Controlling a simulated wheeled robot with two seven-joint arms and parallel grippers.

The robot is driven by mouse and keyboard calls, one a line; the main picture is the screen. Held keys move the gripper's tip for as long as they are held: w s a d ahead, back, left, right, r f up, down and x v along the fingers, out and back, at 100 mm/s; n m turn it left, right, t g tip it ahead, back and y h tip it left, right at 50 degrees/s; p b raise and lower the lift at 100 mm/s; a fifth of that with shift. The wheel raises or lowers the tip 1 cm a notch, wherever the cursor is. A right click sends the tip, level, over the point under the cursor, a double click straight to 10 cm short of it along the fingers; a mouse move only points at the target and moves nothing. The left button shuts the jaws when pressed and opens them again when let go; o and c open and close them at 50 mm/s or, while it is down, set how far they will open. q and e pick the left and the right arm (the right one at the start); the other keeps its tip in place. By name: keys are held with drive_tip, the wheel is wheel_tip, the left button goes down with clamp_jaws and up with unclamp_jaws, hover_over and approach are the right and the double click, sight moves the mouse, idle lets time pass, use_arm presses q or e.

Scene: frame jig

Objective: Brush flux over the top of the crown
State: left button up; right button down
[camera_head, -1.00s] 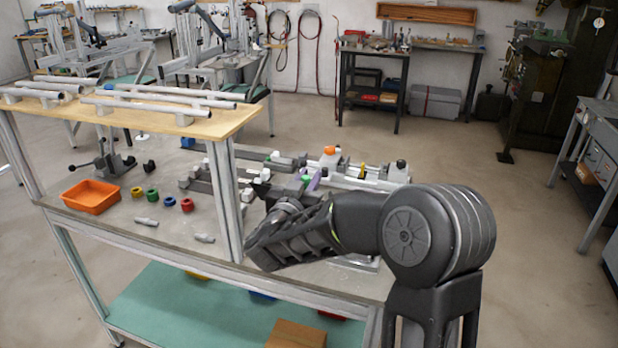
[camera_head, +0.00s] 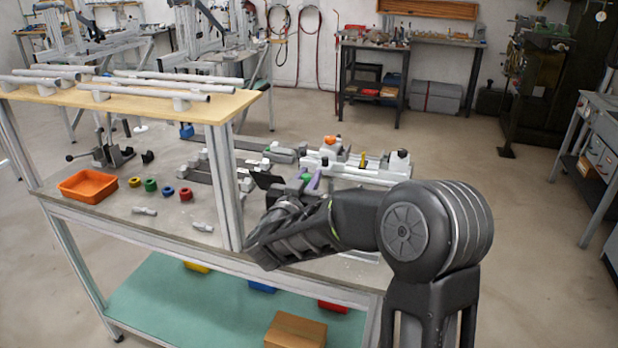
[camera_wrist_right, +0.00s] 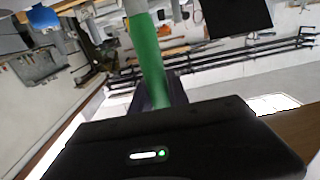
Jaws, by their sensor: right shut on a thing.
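My right gripper (camera_head: 304,184) reaches over the right part of the bench, at the near edge of the jig. It is shut on a green-handled tool. In the right wrist view the green handle (camera_wrist_right: 147,55) runs up from between the fingers to a pale part at the top edge; its far end is out of frame. In the head view a small purple piece (camera_head: 315,181) shows at the fingertips. I cannot pick out the crown with certainty. My left gripper is not in view.
A wooden shelf (camera_head: 215,107) with metal tubes stands over the bench's left part. Below it are an orange tray (camera_head: 88,187), several coloured rings, short metal pieces and a small clamp (camera_head: 110,155). The shelf post (camera_head: 226,190) stands close left of my right gripper.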

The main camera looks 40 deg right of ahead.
drive_tip(key=shift+f+b, duration=0.45)
drive_tip(key=shift+f, duration=0.15)
idle(0.5)
drive_tip(key=shift+f, duration=0.15)
idle(1.0)
wheel_tip(320, 180, up, 7)
drive_tip(key=p, duration=0.6)
idle(1.0)
